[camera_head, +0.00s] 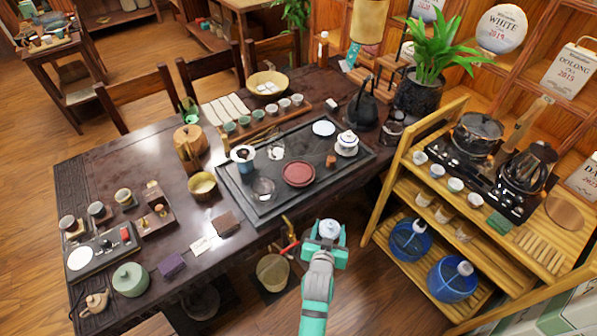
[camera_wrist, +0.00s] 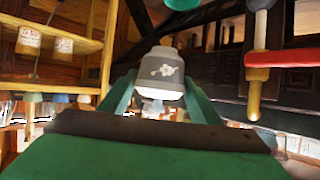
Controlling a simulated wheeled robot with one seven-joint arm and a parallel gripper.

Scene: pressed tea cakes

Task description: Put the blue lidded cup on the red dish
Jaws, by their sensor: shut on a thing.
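My gripper (camera_head: 328,242) is shut on the blue lidded cup (camera_head: 330,228), in front of the table's near edge. In the wrist view the cup (camera_wrist: 161,70) looks pale grey-blue with a white flower, between the green fingers of my gripper (camera_wrist: 160,90). The red dish (camera_head: 298,173) lies on the dark tea tray (camera_head: 323,188), up and left of my gripper and apart from the cup. The dish looks empty.
A white lidded cup (camera_head: 346,143), a glass bowl (camera_head: 262,188) and a small brown cup (camera_head: 331,161) stand around the dish. A wooden shelf cart (camera_head: 400,180) is to the right.

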